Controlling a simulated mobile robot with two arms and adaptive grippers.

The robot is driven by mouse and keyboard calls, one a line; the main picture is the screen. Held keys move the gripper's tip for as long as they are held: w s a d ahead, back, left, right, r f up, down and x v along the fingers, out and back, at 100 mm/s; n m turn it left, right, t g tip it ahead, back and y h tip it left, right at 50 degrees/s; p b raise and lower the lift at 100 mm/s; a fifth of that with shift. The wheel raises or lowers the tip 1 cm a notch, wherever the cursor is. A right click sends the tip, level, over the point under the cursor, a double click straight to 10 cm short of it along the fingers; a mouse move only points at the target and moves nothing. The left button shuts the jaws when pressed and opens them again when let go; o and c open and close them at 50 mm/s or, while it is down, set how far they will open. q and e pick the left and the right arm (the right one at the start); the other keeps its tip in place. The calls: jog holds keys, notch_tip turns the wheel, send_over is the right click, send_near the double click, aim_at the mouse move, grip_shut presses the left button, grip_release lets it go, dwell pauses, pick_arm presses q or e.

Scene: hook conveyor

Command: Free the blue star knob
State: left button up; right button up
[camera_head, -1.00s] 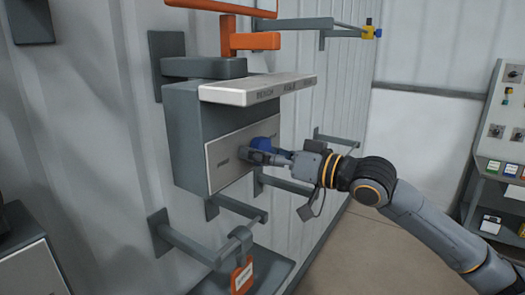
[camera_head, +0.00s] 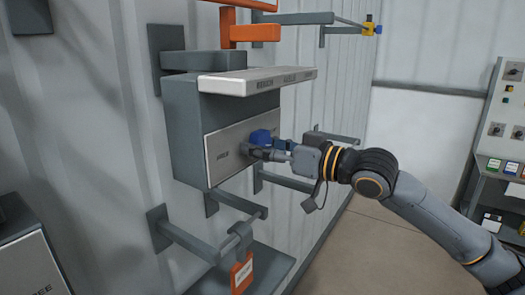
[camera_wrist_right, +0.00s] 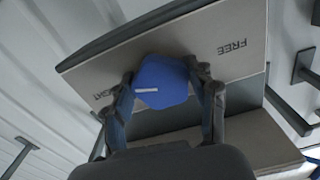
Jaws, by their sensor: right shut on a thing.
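The blue star knob (camera_head: 260,137) sits on the light front panel (camera_head: 236,150) of a grey box fixed to the wall. In the right wrist view the knob (camera_wrist_right: 165,80) lies between the two fingers, and its white line points left, towards a partly hidden label ending in "GHT". The word "FREE" (camera_wrist_right: 232,47) is on the other side of the knob. My right gripper (camera_head: 268,150) is shut on the knob, with one finger on each side. The fingers hide part of the knob's edges. My left gripper is not in view.
A pale ledge (camera_head: 258,80) juts out above the panel. Grey hook arms (camera_head: 287,182) stick out from the wall around and below the box. An orange tag (camera_head: 242,272) hangs at lower centre. A control console (camera_head: 500,145) stands at far right, with open floor before it.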

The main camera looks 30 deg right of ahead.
jog(key=n+b, duration=0.2)
jog(key=n, duration=0.3)
jog(key=shift+d+f+n+b, duration=0.1)
jog(key=shift+n+b, duration=0.2)
jog(key=shift+b, duration=0.1)
jog(key=n+b, duration=0.1)
jog(key=n, duration=0.3)
jog(key=shift+b, duration=0.4)
jog(key=n, duration=0.2)
jog(key=n+b, duration=0.1)
jog(key=n, duration=0.2)
jog(key=shift+r+n, duration=0.25)
jog(key=shift+n, duration=0.15)
jog(key=shift+r+n+b, duration=0.1)
jog(key=shift+n+b, duration=0.6)
jog(key=shift+n, duration=1.8)
jog(key=o, duration=1.1)
jog(key=shift+o, duration=0.2)
